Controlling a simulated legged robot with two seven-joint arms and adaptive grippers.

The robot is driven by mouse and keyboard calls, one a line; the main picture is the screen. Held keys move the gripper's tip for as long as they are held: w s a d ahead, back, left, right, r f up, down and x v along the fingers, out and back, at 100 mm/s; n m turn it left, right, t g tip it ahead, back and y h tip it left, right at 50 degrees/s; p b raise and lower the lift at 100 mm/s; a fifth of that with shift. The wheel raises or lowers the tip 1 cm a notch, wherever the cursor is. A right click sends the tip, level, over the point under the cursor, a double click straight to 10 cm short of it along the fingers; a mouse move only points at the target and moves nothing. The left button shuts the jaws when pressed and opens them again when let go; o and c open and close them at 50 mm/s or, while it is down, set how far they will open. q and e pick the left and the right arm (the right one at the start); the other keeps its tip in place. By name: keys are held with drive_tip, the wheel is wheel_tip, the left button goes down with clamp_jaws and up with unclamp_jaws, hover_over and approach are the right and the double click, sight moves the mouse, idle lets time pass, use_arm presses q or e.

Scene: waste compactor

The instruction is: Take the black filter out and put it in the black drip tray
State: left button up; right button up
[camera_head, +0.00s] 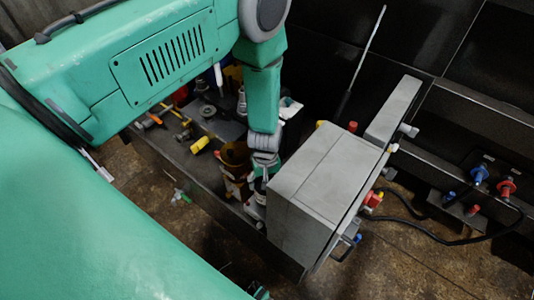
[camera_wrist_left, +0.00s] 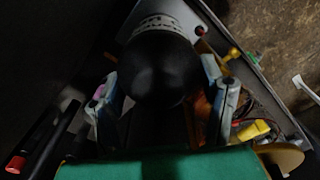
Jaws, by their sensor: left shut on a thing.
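The black filter (camera_wrist_left: 160,65) is a rounded dark body with a white printed band at its far end in the left wrist view. My left gripper (camera_wrist_left: 163,95) has one finger on each side of it and is shut on it. In the head view my left gripper (camera_head: 258,185) points down just left of the grey box and is partly hidden, and I cannot make out the filter there. I cannot pick out the black drip tray with certainty. My right gripper is not in view.
A grey box (camera_head: 320,185) stands close to the right of my left gripper. A long dark bench (camera_head: 195,195) with several tools and a yellow-topped item (camera_head: 200,144) lies to its left. Red and blue fittings (camera_head: 480,174) and a black cable (camera_head: 440,240) are at the right.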

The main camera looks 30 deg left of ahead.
use_arm(q)
drive_tip(key=shift+a, duration=0.25)
